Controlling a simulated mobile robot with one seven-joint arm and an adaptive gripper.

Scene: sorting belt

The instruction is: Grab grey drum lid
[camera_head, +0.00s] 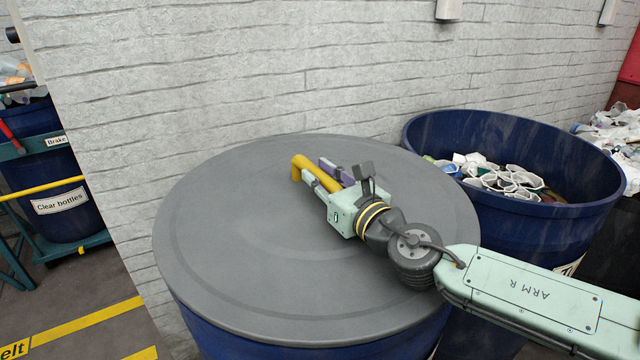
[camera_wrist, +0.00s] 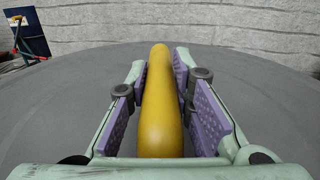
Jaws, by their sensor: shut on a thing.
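The grey drum lid (camera_head: 235,255) lies flat on top of a blue drum (camera_head: 215,338) in front of the wall. A yellow bar handle (camera_head: 300,166) stands up from the lid. In the wrist view the yellow handle (camera_wrist: 161,110) runs between the purple pads of my gripper (camera_wrist: 165,95). In the head view my gripper (camera_head: 328,177) reaches over the lid from the right and is shut on the handle. The grey lid surface (camera_wrist: 60,105) fills most of the wrist view. The handle's near end is hidden by my gripper.
An open blue drum (camera_head: 480,130) of crumpled white waste stands close by at the right. A white brick wall (camera_head: 250,65) is right behind the lid. A blue bin labelled "Clear bottles" (camera_head: 75,225) stands at the left. Yellow-striped floor (camera_head: 90,325) is clear at lower left.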

